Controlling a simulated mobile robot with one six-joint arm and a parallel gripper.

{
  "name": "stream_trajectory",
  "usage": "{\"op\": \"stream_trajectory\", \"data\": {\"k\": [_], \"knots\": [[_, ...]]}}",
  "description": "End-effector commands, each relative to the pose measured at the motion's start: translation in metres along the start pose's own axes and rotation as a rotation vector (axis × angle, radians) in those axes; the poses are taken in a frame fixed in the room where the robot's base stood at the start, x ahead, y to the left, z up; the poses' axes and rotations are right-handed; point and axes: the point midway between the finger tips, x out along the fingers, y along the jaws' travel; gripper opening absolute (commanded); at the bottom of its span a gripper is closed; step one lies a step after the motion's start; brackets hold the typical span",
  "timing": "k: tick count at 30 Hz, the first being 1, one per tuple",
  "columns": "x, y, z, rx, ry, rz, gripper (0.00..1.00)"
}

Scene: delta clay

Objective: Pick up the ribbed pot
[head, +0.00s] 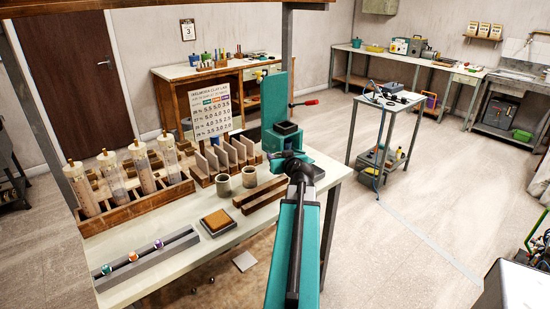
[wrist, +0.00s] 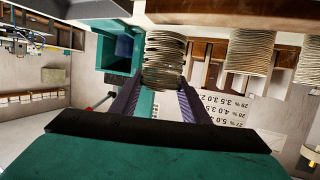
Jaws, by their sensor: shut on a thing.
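In the wrist view the ribbed pot (wrist: 164,57), pale grey-beige with stacked horizontal ridges, is between the two dark fingers of my gripper (wrist: 162,84). The fingers press on its sides and are shut on it. I cannot tell whether its base touches the bench. In the head view my gripper (head: 294,158) is over the right end of the bench, by the teal press. The held pot is hidden there behind my arm.
Two similar pots stand to the left on the bench (head: 170,255), one nearer (head: 223,185) and one farther (head: 249,177). The teal press (head: 283,110) is close behind my gripper; it also shows in the wrist view (wrist: 119,52). Wooden bars (head: 262,194) lie beside the pots.

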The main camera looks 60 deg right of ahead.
Motion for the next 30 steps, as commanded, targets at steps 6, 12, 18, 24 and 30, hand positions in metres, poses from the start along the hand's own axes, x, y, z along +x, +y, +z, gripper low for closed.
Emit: {"op": "stream_trajectory", "data": {"k": [6, 12, 18, 24, 30], "knots": [[-0.033, 0.003, 0.009, 0.000, 0.001, 0.001, 0.18], [-0.041, 0.005, 0.013, -0.002, 0.002, -0.002, 0.18], [-0.049, 0.007, 0.014, -0.002, 0.003, -0.002, 0.18], [-0.058, 0.007, 0.017, -0.001, 0.003, 0.000, 0.18], [-0.063, 0.009, 0.018, -0.001, 0.003, -0.001, 0.18]]}}
